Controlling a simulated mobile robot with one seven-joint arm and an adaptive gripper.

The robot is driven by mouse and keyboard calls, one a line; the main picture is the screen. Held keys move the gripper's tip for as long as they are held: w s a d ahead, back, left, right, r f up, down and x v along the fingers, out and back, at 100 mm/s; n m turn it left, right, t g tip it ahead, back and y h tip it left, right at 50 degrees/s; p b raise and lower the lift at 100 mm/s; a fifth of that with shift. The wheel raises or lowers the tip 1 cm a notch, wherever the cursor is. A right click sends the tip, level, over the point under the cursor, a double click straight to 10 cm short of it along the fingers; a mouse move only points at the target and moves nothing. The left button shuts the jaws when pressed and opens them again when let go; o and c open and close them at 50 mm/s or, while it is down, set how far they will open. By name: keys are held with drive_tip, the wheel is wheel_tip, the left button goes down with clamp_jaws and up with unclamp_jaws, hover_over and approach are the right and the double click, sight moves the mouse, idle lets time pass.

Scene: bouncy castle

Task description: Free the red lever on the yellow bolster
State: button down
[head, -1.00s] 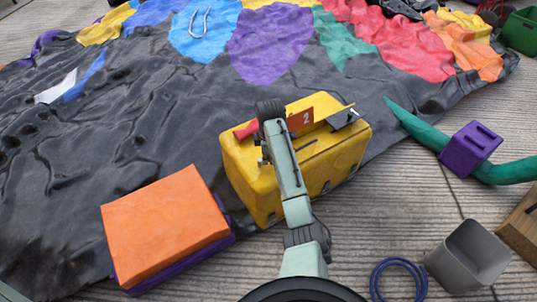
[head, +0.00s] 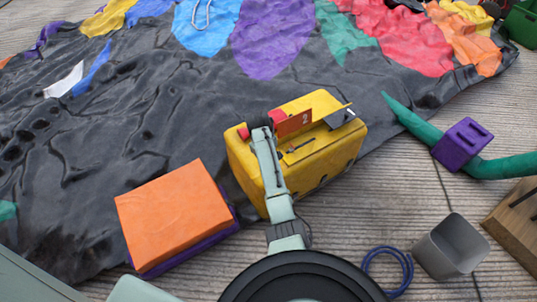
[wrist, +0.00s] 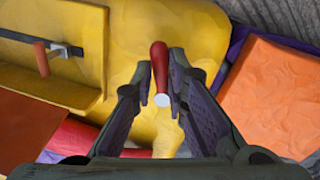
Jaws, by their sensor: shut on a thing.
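The yellow bolster (head: 325,153) lies at the edge of the dark sheet in the head view. The red lever (wrist: 159,60), with a pale round end, sits between my fingers in the wrist view. A small red end (head: 243,133), likely the lever's, shows left of my gripper in the head view. My gripper (wrist: 161,72) is shut on the lever, one finger on each side, over the yellow surface. In the head view my gripper (head: 259,124) is at the bolster's left end and hides part of it. The lever's base is hard to make out.
A red plate marked 2 (head: 294,122) and another red part (head: 277,115) stand on the bolster beside my gripper. An orange-topped block (head: 172,213) lies left. A purple block (head: 466,144), grey bin (head: 450,247) and blue coil (head: 388,270) are right. Planks between are clear.

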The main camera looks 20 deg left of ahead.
drive_tip(key=shift+s+a+m+p, duration=0.2)
drive_tip(key=shift+m+p, duration=0.2)
drive_tip(key=shift+m, duration=0.4)
drive_tip(key=shift+s+a+m+p, duration=0.15)
drive_tip(key=shift+m+p, duration=0.2)
drive_tip(key=shift+m, duration=0.45)
drive_tip(key=shift+d, duration=0.1)
drive_tip(key=c, duration=1.6)
unclamp_jaws()
drive_tip(key=r, duration=0.4)
drive_tip(key=s+a+r, duration=0.1)
drive_tip(key=r, duration=0.7)
drive_tip(key=shift+s+a, duration=0.15)
drive_tip(key=shift+s, duration=0.05)
drive_tip(key=shift+a, duration=0.1)
